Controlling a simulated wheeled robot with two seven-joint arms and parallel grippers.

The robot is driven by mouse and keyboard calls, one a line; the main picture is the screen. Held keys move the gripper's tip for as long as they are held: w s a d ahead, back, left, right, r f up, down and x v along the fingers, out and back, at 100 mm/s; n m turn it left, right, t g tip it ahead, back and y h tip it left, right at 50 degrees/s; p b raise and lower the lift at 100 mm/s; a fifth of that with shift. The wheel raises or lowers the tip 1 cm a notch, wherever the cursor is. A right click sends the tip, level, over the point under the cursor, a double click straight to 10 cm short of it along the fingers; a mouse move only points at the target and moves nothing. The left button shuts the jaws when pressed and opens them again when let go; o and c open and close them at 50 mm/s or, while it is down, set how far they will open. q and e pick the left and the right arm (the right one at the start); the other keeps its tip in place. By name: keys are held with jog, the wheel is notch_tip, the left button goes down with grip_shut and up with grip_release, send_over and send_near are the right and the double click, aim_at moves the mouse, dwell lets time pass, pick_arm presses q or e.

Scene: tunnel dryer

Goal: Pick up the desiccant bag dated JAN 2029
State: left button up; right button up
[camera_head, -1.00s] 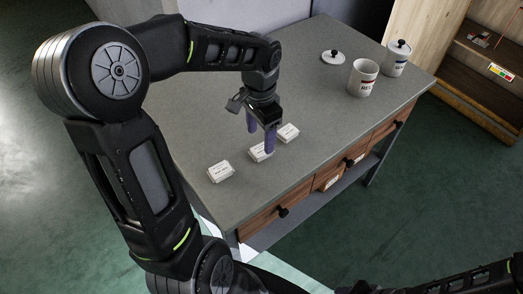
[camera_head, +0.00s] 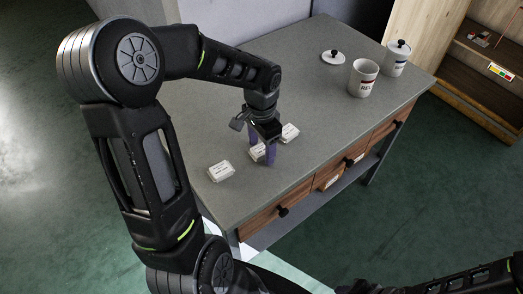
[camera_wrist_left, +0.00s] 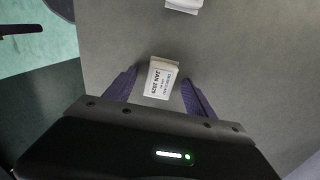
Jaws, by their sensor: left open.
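The desiccant bag reading JAN 2029 (camera_wrist_left: 161,80) lies label up on the grey table in the left wrist view, between the two purple fingers of my left gripper (camera_wrist_left: 157,92). In the head view this middle bag (camera_head: 257,152) is partly hidden by the fingers. My left gripper (camera_head: 262,158) is open, its fingers low around the bag, with a gap on each side. A second bag (camera_head: 221,171) lies to the left and a third (camera_head: 290,132) to the right; their labels are too small to read in the head view.
An open white mug (camera_head: 363,79), a lidded white jar (camera_head: 397,59) and a loose lid (camera_head: 332,57) stand at the table's far right. The grey table (camera_head: 215,110) is clear left of the gripper. Drawers with dark knobs (camera_head: 283,211) line its front.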

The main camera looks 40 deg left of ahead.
pick_arm(q)
jog(key=shift+c, duration=0.5)
grip_shut()
